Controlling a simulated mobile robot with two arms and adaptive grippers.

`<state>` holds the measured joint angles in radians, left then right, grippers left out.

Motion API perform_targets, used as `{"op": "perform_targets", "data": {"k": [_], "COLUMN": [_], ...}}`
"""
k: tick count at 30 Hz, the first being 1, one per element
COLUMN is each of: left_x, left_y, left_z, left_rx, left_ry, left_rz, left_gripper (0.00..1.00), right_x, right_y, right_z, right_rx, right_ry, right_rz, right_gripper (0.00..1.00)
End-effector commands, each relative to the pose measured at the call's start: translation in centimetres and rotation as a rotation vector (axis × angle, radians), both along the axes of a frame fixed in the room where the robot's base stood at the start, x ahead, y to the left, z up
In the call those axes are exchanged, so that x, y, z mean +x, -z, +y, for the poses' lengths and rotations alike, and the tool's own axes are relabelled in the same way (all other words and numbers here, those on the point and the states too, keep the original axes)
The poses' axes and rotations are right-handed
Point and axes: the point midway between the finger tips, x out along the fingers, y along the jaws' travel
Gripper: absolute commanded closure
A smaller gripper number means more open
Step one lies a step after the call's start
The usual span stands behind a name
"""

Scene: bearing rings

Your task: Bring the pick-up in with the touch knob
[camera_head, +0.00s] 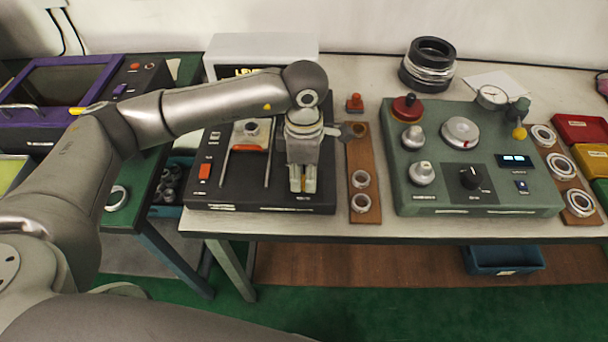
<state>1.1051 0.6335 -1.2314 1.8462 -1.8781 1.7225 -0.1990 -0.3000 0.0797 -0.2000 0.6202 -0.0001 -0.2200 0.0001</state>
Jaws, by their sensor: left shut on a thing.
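The black instrument (223,190) lies on the bench in the camera_head view. It has two pale rails with a sliding part with an orange edge (250,149) between them, which looks like the pick-up. A round metal piece (251,128) shows at that part's middle. My left gripper (302,186) points down over the right front of this instrument. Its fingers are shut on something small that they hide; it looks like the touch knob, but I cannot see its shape. My right gripper is out of view.
A brown board with rings (361,181) stands just right of the black instrument. Beyond it is a green instrument (478,130) with several knobs. Stacked dark rings (428,62) stand at the back. A white box (262,48) is behind my left arm. Bare bench shows along the front edge.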

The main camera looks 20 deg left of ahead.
Motion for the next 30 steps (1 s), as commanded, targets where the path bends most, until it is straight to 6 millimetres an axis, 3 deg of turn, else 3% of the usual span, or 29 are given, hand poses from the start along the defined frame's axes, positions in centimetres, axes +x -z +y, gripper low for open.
{"op": "perform_targets", "data": {"k": [8, 9, 14, 24, 30], "left_x": [0.1, 0.1, 0.1, 0.0, 0.2], "left_y": [-0.1, -0.1, -0.1, -0.3, -3.0], "left_z": [0.1, 0.1, 0.0, 0.0, 0.0], "left_rx": [0.001, 0.001, 0.000, -0.001, -0.001], "left_ry": [-0.002, -0.002, -0.002, -0.002, -0.002], "left_rz": [-0.002, -0.002, -0.001, -0.001, -0.004], "left_gripper": [1.00, 0.72, 0.53, 0.53, 0.53], "right_x": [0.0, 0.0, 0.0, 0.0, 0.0], "right_y": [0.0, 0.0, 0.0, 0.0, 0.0], "right_z": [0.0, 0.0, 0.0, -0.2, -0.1], "right_rx": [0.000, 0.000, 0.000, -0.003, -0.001], "right_ry": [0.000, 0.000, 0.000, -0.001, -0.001], "right_rz": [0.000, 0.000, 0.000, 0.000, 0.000], "right_gripper": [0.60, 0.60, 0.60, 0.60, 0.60]}}
